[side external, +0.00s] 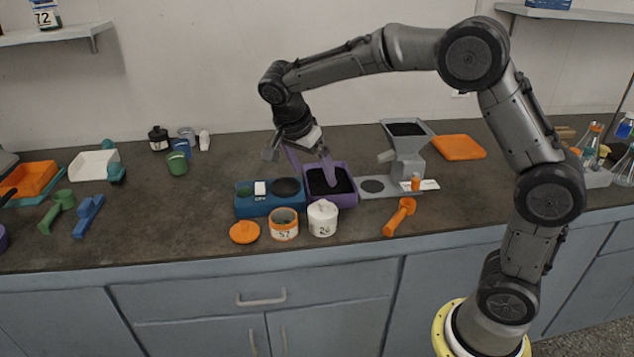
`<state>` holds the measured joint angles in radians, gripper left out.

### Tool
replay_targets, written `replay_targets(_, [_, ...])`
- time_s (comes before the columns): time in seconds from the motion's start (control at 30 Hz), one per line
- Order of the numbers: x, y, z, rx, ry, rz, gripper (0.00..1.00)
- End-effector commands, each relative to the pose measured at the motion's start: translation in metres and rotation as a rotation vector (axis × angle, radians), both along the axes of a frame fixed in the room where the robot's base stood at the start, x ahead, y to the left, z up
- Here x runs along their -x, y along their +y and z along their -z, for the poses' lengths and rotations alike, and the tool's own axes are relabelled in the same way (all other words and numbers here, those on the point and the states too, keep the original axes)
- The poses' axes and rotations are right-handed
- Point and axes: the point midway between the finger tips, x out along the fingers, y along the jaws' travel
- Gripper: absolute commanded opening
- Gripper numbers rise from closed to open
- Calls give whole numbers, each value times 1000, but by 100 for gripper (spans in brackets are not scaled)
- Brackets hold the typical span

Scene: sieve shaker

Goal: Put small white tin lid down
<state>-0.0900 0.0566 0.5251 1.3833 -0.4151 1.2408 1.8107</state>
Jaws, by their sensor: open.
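A small white tin (322,222) marked 26 stands upright at the front of the counter. Its white lid (322,206) appears to sit on top of it. My gripper (298,150) is open, behind and above the tin, over the back of the purple tray. The gripper is apart from the lid. Purple upright parts show close below the gripper; whether they touch the fingers I cannot tell.
A purple tray (350,199) of dark material stands behind the tin, beside a blue box (258,209). An open orange-rimmed tin (284,231) marked 57, an orange lid (244,232) and an orange scoop (399,217) are nearby. The front counter is mostly clear.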

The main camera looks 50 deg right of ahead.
Motion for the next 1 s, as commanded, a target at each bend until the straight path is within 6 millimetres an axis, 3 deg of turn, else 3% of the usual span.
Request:
replay_targets(0.23, [1,5,-11,-1,1,-3,100])
replay_targets(0.37, [13,6,-21,-24,5,-74,100])
replay_targets(0.47, [37,8,-37,-62,12,-223,100])
replay_targets(0.7, [128,21,-66,-118,-2,-765,100])
replay_targets(0.9, [199,34,-62,-56,-49,-1204,100])
replay_targets(1.0, [224,40,-53,-4,-65,-1371,100])
